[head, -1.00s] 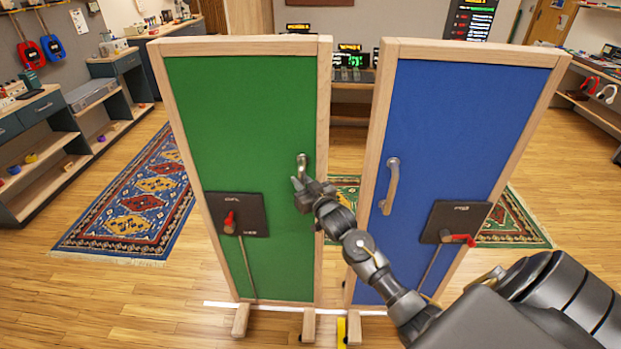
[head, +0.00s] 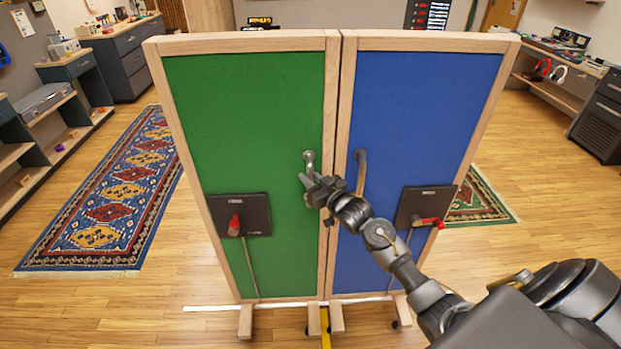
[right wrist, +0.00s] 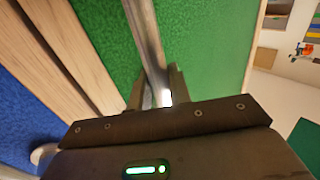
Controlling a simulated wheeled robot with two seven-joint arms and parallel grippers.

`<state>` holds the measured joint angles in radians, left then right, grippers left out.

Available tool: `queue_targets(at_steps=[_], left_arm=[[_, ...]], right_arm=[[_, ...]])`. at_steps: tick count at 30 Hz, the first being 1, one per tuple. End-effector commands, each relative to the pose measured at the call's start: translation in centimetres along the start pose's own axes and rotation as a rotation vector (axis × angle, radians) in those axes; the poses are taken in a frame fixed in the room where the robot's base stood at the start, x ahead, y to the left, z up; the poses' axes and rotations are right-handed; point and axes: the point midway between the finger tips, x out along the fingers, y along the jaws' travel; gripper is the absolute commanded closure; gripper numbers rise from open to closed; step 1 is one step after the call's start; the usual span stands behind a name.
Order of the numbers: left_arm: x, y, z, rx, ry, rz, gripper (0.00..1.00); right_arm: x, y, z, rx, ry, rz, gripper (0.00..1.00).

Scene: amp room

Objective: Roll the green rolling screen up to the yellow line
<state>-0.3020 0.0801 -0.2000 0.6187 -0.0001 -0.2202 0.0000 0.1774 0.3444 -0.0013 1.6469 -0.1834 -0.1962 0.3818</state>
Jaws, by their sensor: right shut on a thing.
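The green rolling screen (head: 245,130) stands upright at the centre left in the head view, in a pale wooden frame. Its metal handle (head: 309,160) is near its right edge. My right gripper (head: 311,186) is shut on that handle; the handle bar (right wrist: 147,40) runs between the fingers in the right wrist view. The yellow line (head: 326,338) shows as a short strip on the floor at the bottom, by the screens' feet; the rest is hidden. My left gripper is not in view.
A blue screen (head: 425,120) stands right beside the green one, with only a thin dark gap between their frames. A white line (head: 212,308) crosses the floor under the screens. A patterned rug (head: 105,205) lies at left. Wooden floor in front is clear.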

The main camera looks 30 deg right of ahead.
Motion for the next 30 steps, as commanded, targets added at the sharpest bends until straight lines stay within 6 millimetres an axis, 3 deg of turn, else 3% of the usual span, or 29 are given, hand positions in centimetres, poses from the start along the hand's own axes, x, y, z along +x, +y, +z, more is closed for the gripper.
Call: queue_targets(at_steps=[1, 2, 6, 17, 30], left_arm=[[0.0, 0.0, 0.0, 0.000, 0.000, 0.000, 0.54], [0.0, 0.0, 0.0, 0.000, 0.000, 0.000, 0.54], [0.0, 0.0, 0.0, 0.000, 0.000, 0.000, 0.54], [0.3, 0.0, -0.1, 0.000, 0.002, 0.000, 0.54], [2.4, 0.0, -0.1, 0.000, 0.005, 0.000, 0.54]], right_arm=[[-0.1, 0.3, 0.2, -0.001, -0.005, 0.006, 1.00], [-0.1, 0.3, 0.2, -0.001, -0.004, 0.007, 0.78], [-0.1, 0.3, 0.1, -0.001, -0.003, 0.006, 0.61], [-0.6, 0.1, 0.2, -0.001, -0.001, 0.003, 0.61], [-8.7, 0.2, 0.3, -0.003, -0.002, 0.004, 0.61]])
